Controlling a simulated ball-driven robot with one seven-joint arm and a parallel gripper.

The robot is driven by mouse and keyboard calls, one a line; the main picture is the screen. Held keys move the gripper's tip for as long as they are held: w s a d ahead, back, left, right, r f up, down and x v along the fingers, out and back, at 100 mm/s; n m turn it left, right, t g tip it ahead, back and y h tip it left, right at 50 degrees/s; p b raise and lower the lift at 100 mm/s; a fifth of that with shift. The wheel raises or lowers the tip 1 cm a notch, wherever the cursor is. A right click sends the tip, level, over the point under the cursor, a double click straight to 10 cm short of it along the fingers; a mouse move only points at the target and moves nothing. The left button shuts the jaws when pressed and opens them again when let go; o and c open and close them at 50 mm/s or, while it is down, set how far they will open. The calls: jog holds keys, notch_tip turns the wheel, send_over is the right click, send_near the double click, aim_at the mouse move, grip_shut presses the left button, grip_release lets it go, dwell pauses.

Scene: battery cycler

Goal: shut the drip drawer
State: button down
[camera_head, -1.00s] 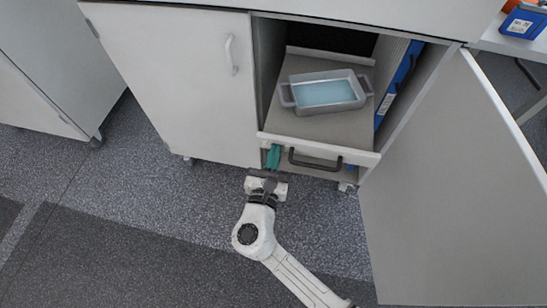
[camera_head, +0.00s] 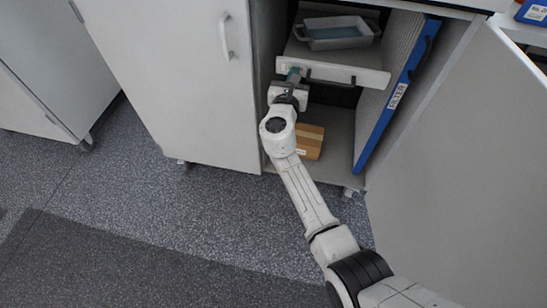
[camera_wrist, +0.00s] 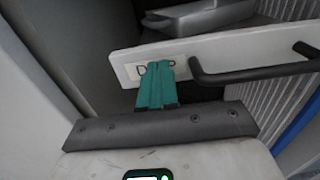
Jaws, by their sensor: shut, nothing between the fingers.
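The drip drawer (camera_head: 345,72) is a pale shelf-like drawer in the open cabinet, with a white front and a dark bar handle (camera_head: 331,81). Its front stands inside the cabinet opening. A grey two-handled tray (camera_head: 338,43) with blue liquid or lining sits on it. My gripper (camera_head: 293,74) is shut and empty, its teal fingertips at the left part of the drawer front. In the wrist view the fingertips (camera_wrist: 157,82) cover part of the label (camera_wrist: 163,70) left of the handle (camera_wrist: 255,72). They appear to touch the front.
A blue-framed filter panel (camera_head: 397,95) stands upright at the cabinet's right. A brown block (camera_head: 310,141) lies on the cabinet floor under the drawer. The right door (camera_head: 462,165) is wide open; the left door (camera_head: 175,75) is shut. The floor in front is clear.

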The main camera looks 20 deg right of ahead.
jog(key=b+x, duration=0.1)
jog(key=x, duration=0.2)
jog(key=shift+f, duration=0.1)
jog(key=shift+w+r, duration=0.25)
jog(key=shift+d+r, duration=0.1)
